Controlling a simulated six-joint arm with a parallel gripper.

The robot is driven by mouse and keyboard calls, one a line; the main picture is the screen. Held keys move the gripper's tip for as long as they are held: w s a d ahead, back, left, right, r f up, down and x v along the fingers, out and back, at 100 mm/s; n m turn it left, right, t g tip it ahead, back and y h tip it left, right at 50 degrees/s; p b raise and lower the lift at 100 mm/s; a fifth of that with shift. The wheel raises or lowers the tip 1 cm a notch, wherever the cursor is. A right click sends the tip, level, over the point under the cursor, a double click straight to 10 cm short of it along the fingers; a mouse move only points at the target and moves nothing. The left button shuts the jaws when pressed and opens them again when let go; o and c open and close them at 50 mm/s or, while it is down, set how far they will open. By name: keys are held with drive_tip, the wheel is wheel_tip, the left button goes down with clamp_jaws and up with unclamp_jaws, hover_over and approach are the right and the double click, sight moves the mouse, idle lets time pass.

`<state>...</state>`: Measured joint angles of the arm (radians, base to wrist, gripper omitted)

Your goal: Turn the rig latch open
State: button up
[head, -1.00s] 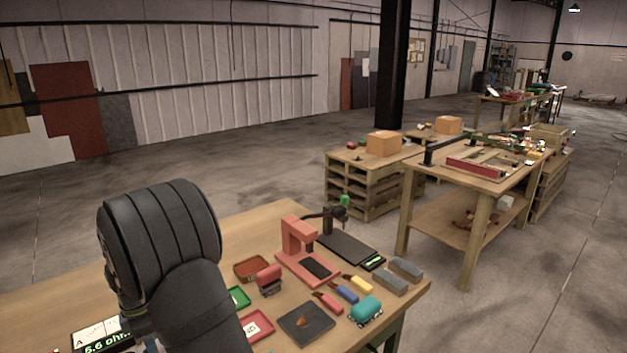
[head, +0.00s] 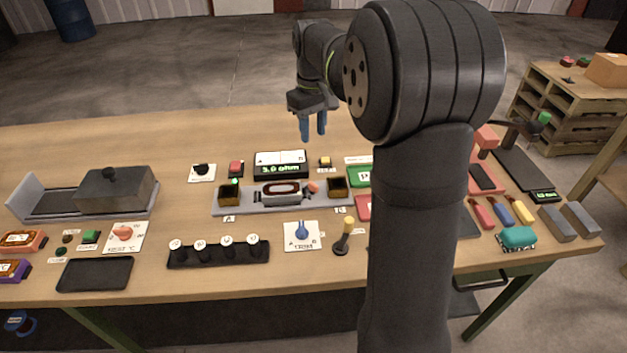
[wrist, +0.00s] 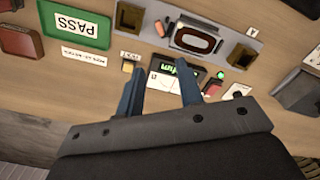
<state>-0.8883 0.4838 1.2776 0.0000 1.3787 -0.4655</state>
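My gripper (head: 313,128) hangs over the back of the table, behind the meter, pointing down. Its two blue fingers are apart with nothing between them. The rig is a long grey plate (head: 258,205) in the middle of the table, with a brass-coloured block near each end and a dark red oval part (head: 282,190) in a light housing at its centre. A small orange-pink knob (head: 313,187) sits beside the housing; I cannot tell if it is the latch. In the wrist view, the rig (wrist: 172,40) lies beyond the fingertips (wrist: 160,88), apart from them.
The meter (head: 281,160), reading in ohms, stands behind the rig. A red button (head: 236,167) and a small yellow part (head: 325,161) flank it. My arm hides part of the right side.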

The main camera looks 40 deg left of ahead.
sight(313, 184)
wheel_tip(313, 184, down, 17)
drive_tip(key=shift+f, duration=0.1)
idle(0.4)
